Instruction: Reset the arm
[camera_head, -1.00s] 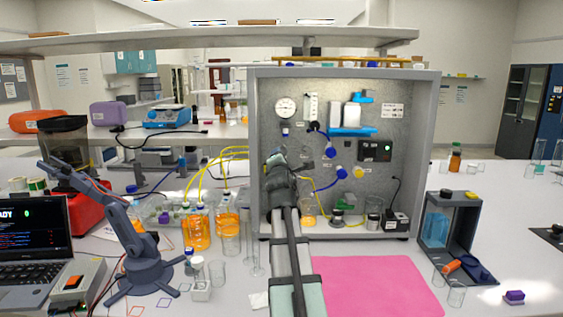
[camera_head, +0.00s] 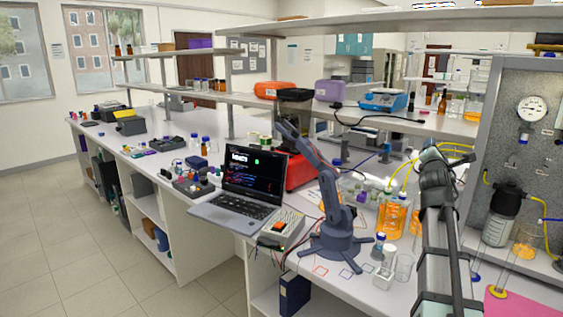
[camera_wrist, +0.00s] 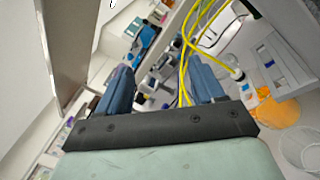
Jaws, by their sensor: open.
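My arm (camera_head: 440,230) reaches forward at the right of the head view, left of the metal rig panel (camera_head: 530,150). Its own links hide the gripper's fingers there. In the wrist view my gripper (camera_wrist: 160,82) shows two blue fingers spread wide apart. Nothing is held between them. Yellow tubes (camera_wrist: 187,50) pass behind the fingers, and I cannot tell how close they are. An orange-filled vessel (camera_wrist: 275,112) shows right of the fingers.
Orange-filled beakers (camera_head: 392,218) stand just left of my arm. A small blue-grey robot arm (camera_head: 335,225), a laptop (camera_head: 245,185) and a control box (camera_head: 283,228) stand farther left. A shelf (camera_head: 420,28) runs above. Floor (camera_head: 80,230) is open at left.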

